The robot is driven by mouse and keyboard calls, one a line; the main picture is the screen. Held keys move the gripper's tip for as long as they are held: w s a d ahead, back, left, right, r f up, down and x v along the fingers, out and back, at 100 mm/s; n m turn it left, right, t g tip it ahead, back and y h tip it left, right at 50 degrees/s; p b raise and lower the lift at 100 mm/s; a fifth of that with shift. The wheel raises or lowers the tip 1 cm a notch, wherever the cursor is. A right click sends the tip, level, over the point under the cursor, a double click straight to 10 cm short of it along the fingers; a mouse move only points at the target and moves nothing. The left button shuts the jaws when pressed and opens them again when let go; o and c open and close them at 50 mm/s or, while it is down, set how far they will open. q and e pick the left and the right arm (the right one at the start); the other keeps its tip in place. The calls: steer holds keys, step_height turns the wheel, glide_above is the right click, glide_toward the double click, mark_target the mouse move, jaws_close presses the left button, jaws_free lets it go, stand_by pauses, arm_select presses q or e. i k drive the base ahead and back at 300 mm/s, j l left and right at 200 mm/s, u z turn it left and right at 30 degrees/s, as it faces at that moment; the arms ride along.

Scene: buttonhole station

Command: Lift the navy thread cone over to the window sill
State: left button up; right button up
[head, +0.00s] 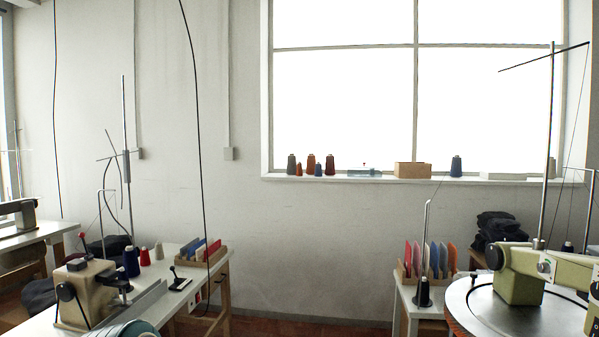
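A navy thread cone (131,262) stands upright on the left work table (215,268), behind the cream sewing machine. A red cone (145,257) and a pale cone (159,251) stand just to its right. The white window sill (415,181) runs below the large window at the back right. Neither of my grippers shows in the head view.
On the sill stand several cones at the left, a cardboard box (412,170) and a blue cone (456,167). The cream machine (88,292) and thin metal stands (125,170) crowd the navy cone.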

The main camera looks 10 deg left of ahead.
mark_target(122, 272)
steer(key=i+j+u, duration=0.2)
steer(key=u, duration=0.2)
steer(key=i+u, duration=0.35)
steer(key=i+j+u, duration=0.1)
steer(key=i+u, duration=0.15)
steer(key=u, duration=0.15)
steer(key=i+l+u, duration=0.1)
steer(key=i+u, duration=0.25)
steer(key=l+u, duration=0.15)
steer(key=u, duration=0.7)
steer(key=l+u, duration=0.7)
steer(key=l, duration=0.2)
steer(key=l+u, duration=0.15)
steer(key=l, duration=0.35)
steer(key=k+l+u, duration=0.2)
steer(key=l, duration=0.75)
steer(key=k+l, duration=0.1)
steer(key=l, duration=0.4)
